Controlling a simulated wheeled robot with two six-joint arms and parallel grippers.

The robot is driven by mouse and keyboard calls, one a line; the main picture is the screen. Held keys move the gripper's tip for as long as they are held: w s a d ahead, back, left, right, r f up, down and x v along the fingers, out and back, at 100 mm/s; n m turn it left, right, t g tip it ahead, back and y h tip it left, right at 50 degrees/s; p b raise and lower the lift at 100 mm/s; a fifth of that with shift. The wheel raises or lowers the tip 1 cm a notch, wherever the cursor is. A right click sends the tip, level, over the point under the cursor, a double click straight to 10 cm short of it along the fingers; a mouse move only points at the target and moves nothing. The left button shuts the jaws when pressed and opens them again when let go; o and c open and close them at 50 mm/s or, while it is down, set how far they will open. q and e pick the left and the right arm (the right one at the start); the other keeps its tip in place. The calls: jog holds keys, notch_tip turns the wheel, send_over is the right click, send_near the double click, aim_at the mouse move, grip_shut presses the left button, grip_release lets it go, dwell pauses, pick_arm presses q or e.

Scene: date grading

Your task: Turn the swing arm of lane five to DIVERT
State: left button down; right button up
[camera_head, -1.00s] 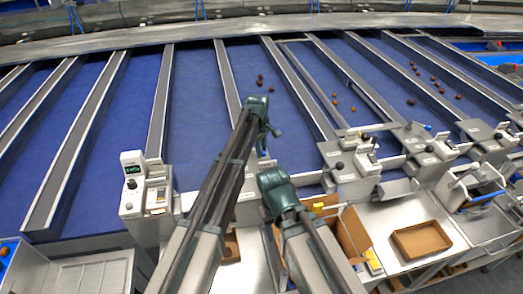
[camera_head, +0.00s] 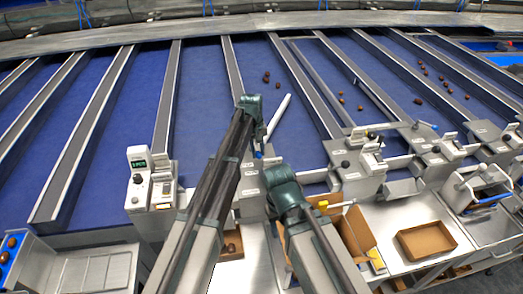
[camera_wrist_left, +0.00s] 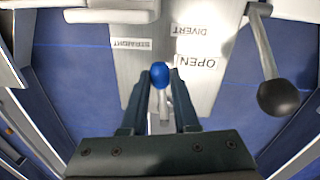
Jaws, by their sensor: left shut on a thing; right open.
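My left gripper (camera_wrist_left: 160,90) is shut on the blue knob (camera_wrist_left: 159,74) of a small lever, on a metal plate (camera_wrist_left: 208,95). The plate's labels, upside down in the left wrist view, read STRAIGHT (camera_wrist_left: 131,44), DIVERT (camera_wrist_left: 190,30) and OPEN (camera_wrist_left: 197,63). The knob stands between the STRAIGHT and DIVERT sides. In the head view a white swing arm (camera_head: 278,117) slants across the blue lane just right of my left gripper (camera_head: 258,132), whose fingers are largely hidden. My right gripper (camera_head: 283,185) is open and empty, lower, in front of the lane ends.
A lever with a black ball (camera_wrist_left: 279,97) stands beside the plate. Several dates (camera_head: 267,78) lie up the lane. A grey box with a green display (camera_head: 138,165) stands at left. A cardboard tray (camera_head: 425,240) lies on the bench at right.

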pick_arm(q)
jog(key=shift+s+a+m, duration=0.15)
jog(key=shift+a+m, duration=0.4)
jog(key=shift+m, duration=0.25)
jog(key=c, duration=0.7)
grip_release()
jog(key=shift+o, duration=0.2)
pick_arm(e)
jog(key=shift+r, duration=0.1)
pick_arm(q)
notch_tip(320, 180, up, 14)
jog(key=a+p, duration=0.1)
jog(key=p, duration=1.2)
jog(key=shift+a+f+p, duration=0.15)
jog(key=shift+p, duration=0.25)
pick_arm(e)
notch_tip(320, 180, up, 14)
jog(key=shift+f, duration=0.2)
pick_arm(q)
jog(key=shift+s, duration=0.1)
